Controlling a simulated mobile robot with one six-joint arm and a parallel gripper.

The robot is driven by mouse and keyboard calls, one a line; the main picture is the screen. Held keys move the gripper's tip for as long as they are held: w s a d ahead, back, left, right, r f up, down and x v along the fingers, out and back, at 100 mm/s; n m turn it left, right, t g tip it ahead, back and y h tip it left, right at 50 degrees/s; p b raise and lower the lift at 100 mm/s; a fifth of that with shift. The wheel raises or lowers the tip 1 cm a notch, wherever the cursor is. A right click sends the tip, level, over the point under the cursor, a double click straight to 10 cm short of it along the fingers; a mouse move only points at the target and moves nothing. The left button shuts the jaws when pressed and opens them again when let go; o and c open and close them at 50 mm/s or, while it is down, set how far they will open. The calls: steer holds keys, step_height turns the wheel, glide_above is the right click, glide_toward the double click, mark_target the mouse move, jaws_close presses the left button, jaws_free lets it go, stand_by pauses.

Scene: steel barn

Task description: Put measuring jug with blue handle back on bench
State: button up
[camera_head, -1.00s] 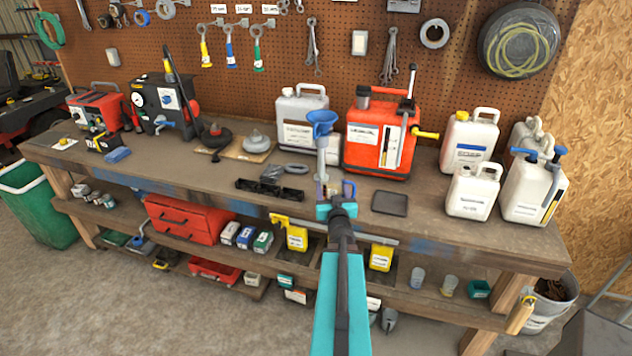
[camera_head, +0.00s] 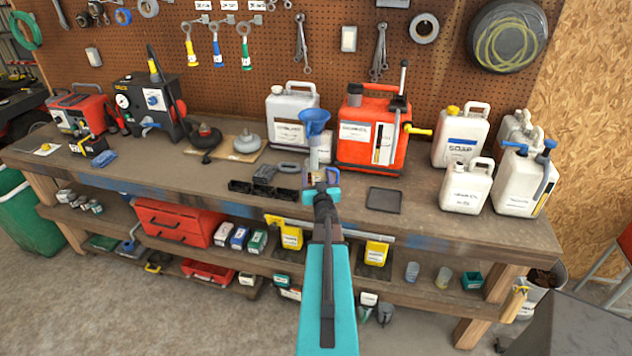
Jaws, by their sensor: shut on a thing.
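My gripper (camera_head: 322,184) is at the end of the teal arm, over the front part of the wooden bench (camera_head: 430,218). It is shut on the measuring jug; a bit of blue, apparently the jug's handle (camera_head: 334,176), shows at the fingertips. Most of the jug is hidden by the gripper or blends with the things behind it. I cannot tell whether the jug touches the bench top. A blue funnel (camera_head: 315,121) shows just above and behind the gripper.
A dark flat tray (camera_head: 384,200) lies right of the gripper, a black divided holder (camera_head: 262,190) left. Behind stand a red canister (camera_head: 370,140) and a grey-white jug (camera_head: 292,118). White containers (camera_head: 466,186) stand at right. Bare bench top lies between tray and containers.

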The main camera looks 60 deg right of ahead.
step_height(320, 180, down, 2)
steer(key=shift+s+f+b, duration=0.1)
steer(key=shift+f+b, duration=0.15)
steer(key=shift+b, duration=0.4)
steer(key=shift+f, duration=0.45)
steer(key=shift+f+b, duration=0.2)
steer(key=shift+b, duration=0.1)
steer(key=o, duration=1.3)
steer(key=shift+a+r, duration=0.1)
steer(key=shift+r, duration=0.05)
